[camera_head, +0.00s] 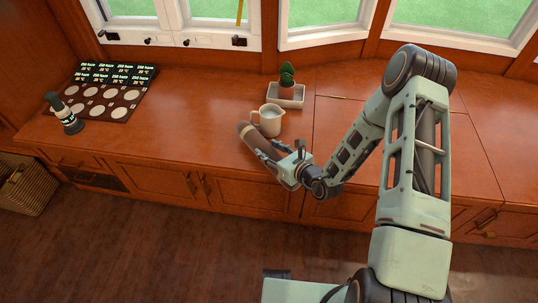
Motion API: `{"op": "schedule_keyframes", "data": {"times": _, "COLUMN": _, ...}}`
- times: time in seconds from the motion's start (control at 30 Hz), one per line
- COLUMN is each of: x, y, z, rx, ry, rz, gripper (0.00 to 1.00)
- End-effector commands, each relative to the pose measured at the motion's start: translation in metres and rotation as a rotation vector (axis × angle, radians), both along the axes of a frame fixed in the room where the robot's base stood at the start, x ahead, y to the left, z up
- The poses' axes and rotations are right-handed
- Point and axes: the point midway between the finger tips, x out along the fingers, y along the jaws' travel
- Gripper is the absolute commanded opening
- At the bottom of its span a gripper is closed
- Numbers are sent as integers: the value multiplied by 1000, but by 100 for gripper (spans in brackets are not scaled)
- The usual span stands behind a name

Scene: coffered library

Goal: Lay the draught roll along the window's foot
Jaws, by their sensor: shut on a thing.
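The draught roll (246,132) shows as a short brown cylinder end above the wooden bench top. My gripper (266,152) is shut on it, at the front part of the bench, and its fingers hide some of the roll. I cannot tell whether the roll touches the bench. The white-framed window (180,40) stands at the back left, with dark fittings along its lower frame.
A cream jug (268,120) stands right beside the roll. Bench space between board and jug is clear.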

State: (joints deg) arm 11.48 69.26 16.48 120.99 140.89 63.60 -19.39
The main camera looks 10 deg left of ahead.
Motion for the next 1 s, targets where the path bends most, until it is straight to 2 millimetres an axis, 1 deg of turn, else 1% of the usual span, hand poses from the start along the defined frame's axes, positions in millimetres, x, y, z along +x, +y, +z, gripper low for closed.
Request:
{"op": "schedule_keyframes", "data": {"times": 0.03, "x": -2, "y": 1, "z": -11, "rx": 2, "ry": 2, "rz": 2, "gripper": 2}}
{"op": "schedule_keyframes", "data": {"times": 0.13, "x": -1, "y": 1, "z": -21, "rx": 2, "ry": 1, "rz": 2, "gripper": 2}}
{"op": "schedule_keyframes", "data": {"times": 0.37, "x": -1, "y": 1, "z": -20, "rx": 1, "ry": -1, "rz": 3, "gripper": 2}}
{"op": "schedule_keyframes", "data": {"times": 0.5, "x": -1, "y": 1, "z": -25, "rx": 2, "ry": 0, "rz": 3, "gripper": 2}}
{"op": "schedule_keyframes", "data": {"times": 0.53, "x": -2, "y": 1, "z": -26, "rx": -1, "ry": 2, "rz": 3, "gripper": 41}}
{"op": "schedule_keyframes", "data": {"times": 0.6, "x": -2, "y": 1, "z": -25, "rx": -1, "ry": 2, "rz": 3, "gripper": 49}}
{"op": "schedule_keyframes", "data": {"times": 0.7, "x": -2, "y": 1, "z": -25, "rx": -1, "ry": 2, "rz": 2, "gripper": 57}}
{"op": "schedule_keyframes", "data": {"times": 1.0, "x": -2, "y": 1, "z": -22, "rx": -1, "ry": 2, "rz": 2, "gripper": 57}}
